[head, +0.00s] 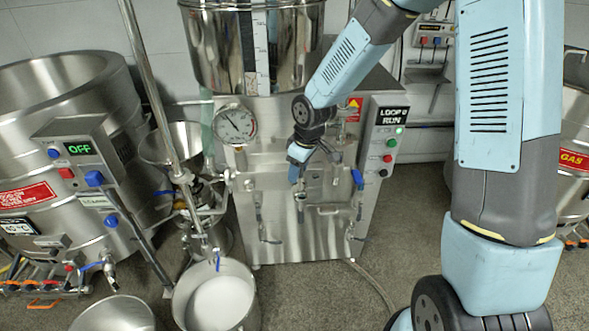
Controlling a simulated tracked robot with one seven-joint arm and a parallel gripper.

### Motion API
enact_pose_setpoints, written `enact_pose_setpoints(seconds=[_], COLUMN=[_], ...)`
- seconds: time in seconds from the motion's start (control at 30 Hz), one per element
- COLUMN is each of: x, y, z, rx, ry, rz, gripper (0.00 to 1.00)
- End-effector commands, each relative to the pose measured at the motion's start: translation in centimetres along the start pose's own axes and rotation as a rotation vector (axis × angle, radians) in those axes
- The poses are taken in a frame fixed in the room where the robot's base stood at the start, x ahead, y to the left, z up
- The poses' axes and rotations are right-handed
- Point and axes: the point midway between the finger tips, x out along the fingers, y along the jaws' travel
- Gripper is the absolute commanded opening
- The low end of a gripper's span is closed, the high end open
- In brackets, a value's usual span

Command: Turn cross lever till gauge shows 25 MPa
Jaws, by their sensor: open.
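The stainless colloid mill (280,215) stands in the middle of the head view. Its round white pressure gauge (236,125) is on the upper left of the front. The thin needle seems to point up and left; the numbers are too small to read. A small metal fitting (350,138), perhaps part of the cross lever, shows below a yellow and red warning label. The lever's arms cannot be made out clearly. My gripper (329,153) is open, close in front of the upper mill front near this fitting. My wrist partly hides that area, and contact cannot be judged.
A control panel (389,140) reading "LOOP RUN" with a lit green lamp is on the mill's right side. A steel hopper (255,45) tops the mill. A large kettle (70,95) with an "OFF" display stands left. A bucket of white liquid (217,300) stands in front.

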Motion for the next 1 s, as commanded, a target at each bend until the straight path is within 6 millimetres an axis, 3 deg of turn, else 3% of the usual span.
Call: enact_pose_setpoints(seconds=[0.23,0.7,1.0], x=[-1.6,-9.6,-13.0], y=[0.1,0.0,-0.1], z=[0.0,0.0,0.0], rx=[0.000,0.002,0.000], ry=[0.001,0.002,0.000], rz=[0.002,0.003,0.001], gripper=[0.47,0.47,0.47])
